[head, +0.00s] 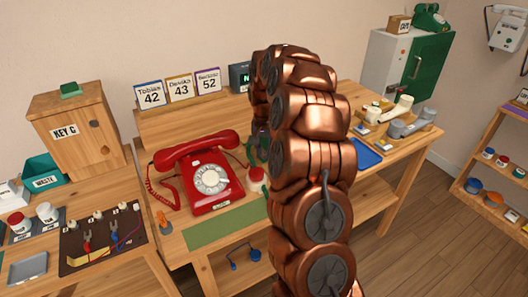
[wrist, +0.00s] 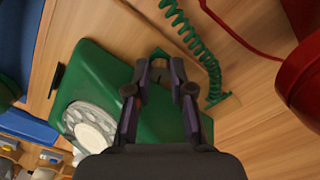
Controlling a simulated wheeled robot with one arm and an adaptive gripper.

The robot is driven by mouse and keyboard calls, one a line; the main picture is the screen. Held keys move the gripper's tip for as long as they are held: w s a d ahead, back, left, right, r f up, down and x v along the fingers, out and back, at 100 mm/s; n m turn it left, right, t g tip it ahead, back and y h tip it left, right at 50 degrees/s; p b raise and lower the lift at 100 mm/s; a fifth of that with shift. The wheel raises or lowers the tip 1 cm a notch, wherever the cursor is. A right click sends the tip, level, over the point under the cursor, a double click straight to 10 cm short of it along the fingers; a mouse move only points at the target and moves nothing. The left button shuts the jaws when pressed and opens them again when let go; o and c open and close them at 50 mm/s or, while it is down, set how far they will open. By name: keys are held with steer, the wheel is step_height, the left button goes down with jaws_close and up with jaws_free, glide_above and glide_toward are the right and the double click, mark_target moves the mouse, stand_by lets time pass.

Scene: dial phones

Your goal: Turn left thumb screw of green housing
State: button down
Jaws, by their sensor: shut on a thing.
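The green housing (wrist: 105,65) of a dial phone lies on the wooden table in the wrist view, with its pale dial (wrist: 92,125) at the lower left. My gripper (wrist: 166,66) reaches over the housing's edge near the coiled green cord. Its two dark fingers are closed in on something small at that edge. The thumb screw itself is hidden between the fingertips, so its angle cannot be seen. In the head view my copper arm covers most of the green phone and the gripper.
A red phone (head: 208,178) stands left of my arm; its edge also shows at the right of the wrist view (wrist: 302,80). A green mat (head: 228,224) lies in front. A blue tray (head: 367,154) is on the right. Name cards (head: 180,87) stand behind.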

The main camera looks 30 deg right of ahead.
mark_target(264, 154)
steer(key=c, duration=1)
jaws_free()
steer(key=shift+r, duration=0.15)
steer(key=shift+w+d+r, duration=0.1)
steer(key=shift+r, duration=3.75)
